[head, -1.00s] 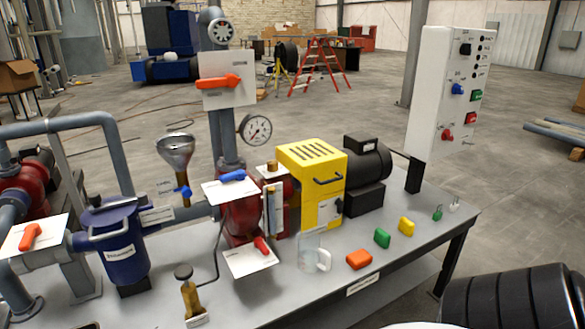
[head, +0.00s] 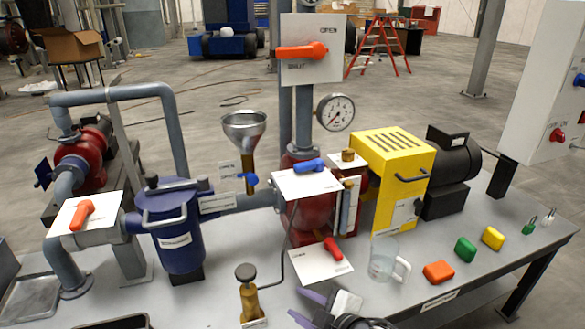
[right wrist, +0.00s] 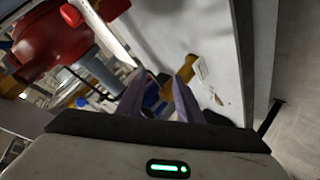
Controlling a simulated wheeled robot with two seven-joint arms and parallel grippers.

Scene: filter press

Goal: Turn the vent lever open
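Several levers sit on white plates, and I cannot read which is marked vent. A blue lever (head: 308,166) lies across the plate above the red pump (head: 308,215). An orange lever (head: 302,51) lies level on the tall upright plate, which reads OPEN near its top. A red lever (head: 333,248) is on the low front plate, and another orange lever (head: 82,214) is at the left. My right gripper (head: 308,306) is low at the bench front, apart from all levers. Its purple fingers stand apart and empty in the right wrist view (right wrist: 160,78). My left gripper is out of view.
A brass hand pump (head: 248,298) stands just left of my right gripper. A clear jug (head: 383,260) stands to its right, with orange, green and yellow blocks beyond. A funnel (head: 244,125), a gauge (head: 334,112) and a blue strainer (head: 177,228) surround the pump.

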